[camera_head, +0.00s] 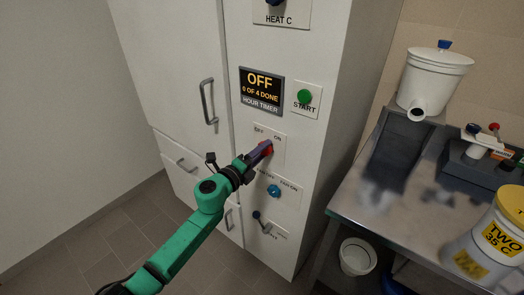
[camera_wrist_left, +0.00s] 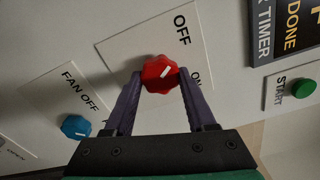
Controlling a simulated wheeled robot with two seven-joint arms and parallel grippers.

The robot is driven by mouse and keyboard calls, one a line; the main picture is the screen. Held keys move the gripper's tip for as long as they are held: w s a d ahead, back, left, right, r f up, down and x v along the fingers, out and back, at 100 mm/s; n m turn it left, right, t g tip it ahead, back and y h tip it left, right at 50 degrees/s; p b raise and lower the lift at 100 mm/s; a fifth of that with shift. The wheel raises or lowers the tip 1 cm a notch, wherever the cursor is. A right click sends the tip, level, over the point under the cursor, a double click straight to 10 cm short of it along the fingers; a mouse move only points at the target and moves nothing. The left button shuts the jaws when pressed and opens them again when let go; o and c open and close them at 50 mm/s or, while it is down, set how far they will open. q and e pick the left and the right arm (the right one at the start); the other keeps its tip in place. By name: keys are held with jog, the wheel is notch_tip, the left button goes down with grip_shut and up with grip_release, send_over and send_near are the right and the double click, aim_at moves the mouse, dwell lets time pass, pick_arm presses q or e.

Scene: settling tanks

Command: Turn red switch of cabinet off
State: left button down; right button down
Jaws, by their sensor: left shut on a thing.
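The red switch (camera_wrist_left: 158,73) is a round knob on a white plate (camera_wrist_left: 120,42) with OFF and ON labels on the cabinet (camera_head: 183,50). My right gripper is not in view.
A timer display (camera_head: 261,90) reads OFF, 0 of 4 done, beside a green START button (camera_head: 305,96). A blue fan knob (camera_head: 273,191) and a dark lever (camera_head: 257,215) sit below. A metal bench (camera_head: 375,205) with containers stands right.

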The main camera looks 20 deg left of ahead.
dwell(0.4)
pick_arm(q)
jog(key=shift+c, duration=1.1)
grip_release()
jog(key=b+v, duration=0.2)
jog(key=v, duration=1.2)
jog(key=shift+s, duration=0.25)
jog(key=shift+a, duration=0.1)
